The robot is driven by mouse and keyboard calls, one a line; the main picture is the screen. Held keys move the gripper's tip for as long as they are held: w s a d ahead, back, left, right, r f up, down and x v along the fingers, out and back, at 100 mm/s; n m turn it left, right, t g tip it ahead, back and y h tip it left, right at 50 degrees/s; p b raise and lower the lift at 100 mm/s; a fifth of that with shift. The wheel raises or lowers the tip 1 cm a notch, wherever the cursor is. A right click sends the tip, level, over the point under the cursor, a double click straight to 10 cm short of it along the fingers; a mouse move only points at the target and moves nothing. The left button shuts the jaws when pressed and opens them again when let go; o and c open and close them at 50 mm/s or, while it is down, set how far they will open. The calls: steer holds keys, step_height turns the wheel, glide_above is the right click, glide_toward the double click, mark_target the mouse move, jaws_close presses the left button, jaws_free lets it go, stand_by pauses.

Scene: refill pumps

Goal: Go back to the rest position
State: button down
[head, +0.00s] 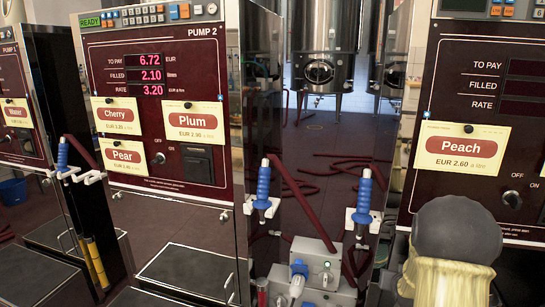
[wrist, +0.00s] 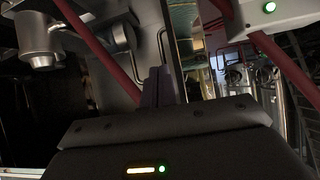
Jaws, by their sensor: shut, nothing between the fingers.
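My gripper (wrist: 160,84) shows in the wrist view as dark fingers standing above its black housing, shut with nothing visible between them. A green light and a yellow bar glow on the housing. In the head view my gripper is not in view. Pump 2 (head: 120,195) stands at the left of the head view, its display lit with 6.72 to pay, 2.10 filled and rate 3.20. Blue-handled nozzles hang in white holders: one at left (head: 62,155), one in the middle (head: 264,185) and one to its right (head: 364,190).
The Peach pump (head: 480,205) is at right, its display dark. A grey unit with a blue connector (head: 300,275) sits low between the pumps. Red hoses (head: 335,175) lie on the floor behind, before steel tanks (head: 325,45). A grey-domed, cream ribbed object (head: 450,270) blocks the lower right.

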steer(key=s+a+r+n+g+y+p, duration=0.15)
steer(key=s+a+g, duration=0.25)
steer(key=s+a, duration=0.8)
steer(key=s+a+r+n+g+y, duration=0.3)
steer(key=s+a+g, duration=0.1)
steer(key=s+a, duration=0.8)
steer(key=w+p+v, duration=0.2)
steer(key=p+v, duration=1)
steer(key=w+a+r+p+v, duration=0.1)
steer(key=w+p+v, duration=0.2)
steer(key=p+v, duration=0.9)
steer(key=w+p+v, duration=0.2)
steer(key=p+v, duration=1)
steer(key=p, duration=0.2)
steer(key=shift+w+r, duration=0.55)
steer(key=shift+d+h, duration=0.1)
steer(key=shift+h, duration=0.15)
steer(key=shift+w, duration=0.1)
